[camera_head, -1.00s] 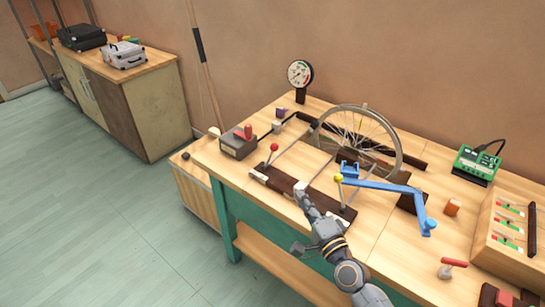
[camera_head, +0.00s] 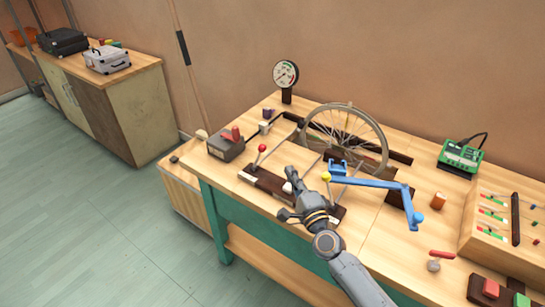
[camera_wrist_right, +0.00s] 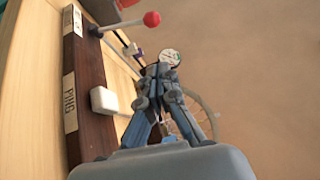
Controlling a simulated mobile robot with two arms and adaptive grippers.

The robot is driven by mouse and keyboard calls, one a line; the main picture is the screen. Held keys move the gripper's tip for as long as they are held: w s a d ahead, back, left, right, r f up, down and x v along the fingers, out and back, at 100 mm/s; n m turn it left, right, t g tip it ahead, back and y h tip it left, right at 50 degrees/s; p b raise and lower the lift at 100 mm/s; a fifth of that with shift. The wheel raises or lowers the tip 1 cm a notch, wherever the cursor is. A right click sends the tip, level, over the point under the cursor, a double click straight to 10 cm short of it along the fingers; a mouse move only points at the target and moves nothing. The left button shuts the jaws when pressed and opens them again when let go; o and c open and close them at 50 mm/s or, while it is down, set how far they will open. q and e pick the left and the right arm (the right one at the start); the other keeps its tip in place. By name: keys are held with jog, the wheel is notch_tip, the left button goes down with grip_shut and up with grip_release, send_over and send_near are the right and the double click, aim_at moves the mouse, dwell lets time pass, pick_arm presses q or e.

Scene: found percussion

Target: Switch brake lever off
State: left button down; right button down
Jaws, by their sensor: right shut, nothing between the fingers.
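Two levers stand on a dark wooden board (camera_head: 268,183) on the workbench. One has a red ball knob (camera_head: 262,148) at the left, the other a yellow ball knob (camera_head: 326,177) at the right. I cannot tell by a label which is the brake lever. My right gripper (camera_head: 290,172) is shut and empty above the board, between the two knobs. In the right wrist view its fingers (camera_wrist_right: 160,75) point toward the gauge, and the red knob (camera_wrist_right: 152,19) is ahead to the left, apart from them. A white block (camera_wrist_right: 104,100) lies beside the fingers, near a "PING" label. My left gripper is out of view.
A spoked wheel (camera_head: 345,128) and a blue crank (camera_head: 375,183) stand behind and right of my gripper. A gauge (camera_head: 286,75) stands at the back. A box with a red switch (camera_head: 226,143) is left of the board. A green device (camera_head: 461,157) is at the right.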

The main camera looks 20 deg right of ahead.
aim_at(258, 158)
jog(key=w, duration=0.3)
jog(key=shift+w+a+r, duration=0.15)
jog(key=shift+w+r, duration=0.1)
jog(key=shift+w, duration=0.15)
jog(key=w, duration=0.1)
jog(key=a, duration=0.1)
jog(key=w+a, duration=0.1)
jog(key=shift+w+a+r, duration=0.15)
jog(key=shift+w+r, duration=0.1)
jog(key=shift+w, duration=0.1)
jog(key=shift+w+a, duration=0.3)
jog(key=shift+a, duration=0.1)
jog(key=shift+r+p, duration=0.1)
jog(key=shift+p, duration=0.25)
